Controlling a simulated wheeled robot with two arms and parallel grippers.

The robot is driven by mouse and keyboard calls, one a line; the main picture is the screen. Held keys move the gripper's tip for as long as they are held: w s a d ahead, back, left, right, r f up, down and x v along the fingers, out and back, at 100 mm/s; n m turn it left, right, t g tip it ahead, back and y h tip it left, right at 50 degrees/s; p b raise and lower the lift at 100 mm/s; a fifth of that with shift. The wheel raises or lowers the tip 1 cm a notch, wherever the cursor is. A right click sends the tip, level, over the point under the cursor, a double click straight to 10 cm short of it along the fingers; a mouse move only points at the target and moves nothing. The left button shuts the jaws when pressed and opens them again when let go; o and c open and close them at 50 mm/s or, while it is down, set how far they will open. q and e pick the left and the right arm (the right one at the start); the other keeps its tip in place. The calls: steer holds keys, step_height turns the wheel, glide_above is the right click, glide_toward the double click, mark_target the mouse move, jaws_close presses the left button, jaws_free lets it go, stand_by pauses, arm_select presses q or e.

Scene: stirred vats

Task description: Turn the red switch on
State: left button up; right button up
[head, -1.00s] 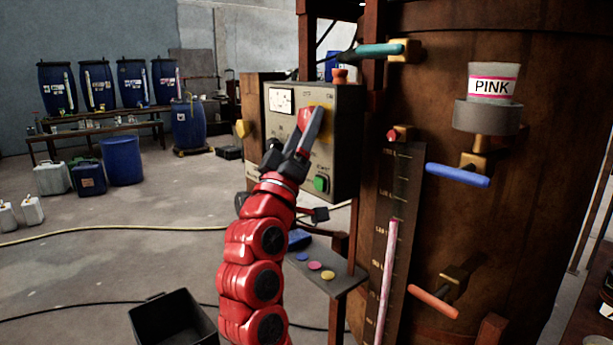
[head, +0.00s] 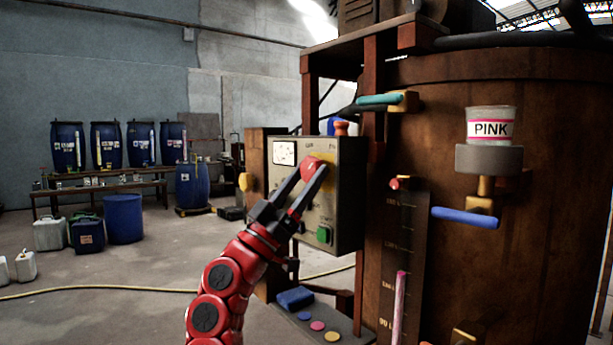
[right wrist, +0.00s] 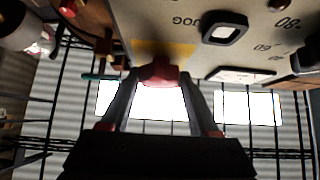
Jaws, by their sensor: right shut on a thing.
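The red switch (head: 311,166) sits on a yellow plate (head: 325,162) in the upper part of the grey control panel (head: 350,205). My right gripper (head: 306,174) reaches up to it from below left, with one finger on each side, shut on it. In the right wrist view the red switch (right wrist: 160,70) lies between the two fingertips, in front of the yellow patch. Its exact on or off position is hard to read. My left gripper is not in view.
A green button (head: 323,235) sits low on the panel, and an orange-red knob (head: 341,128) is on top. Open floor lies left.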

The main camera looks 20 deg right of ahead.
stand_by(0.3)
steer(key=o, duration=1.4)
steer(key=shift+p+v, duration=1.3)
steer(key=shift+v, duration=7.4)
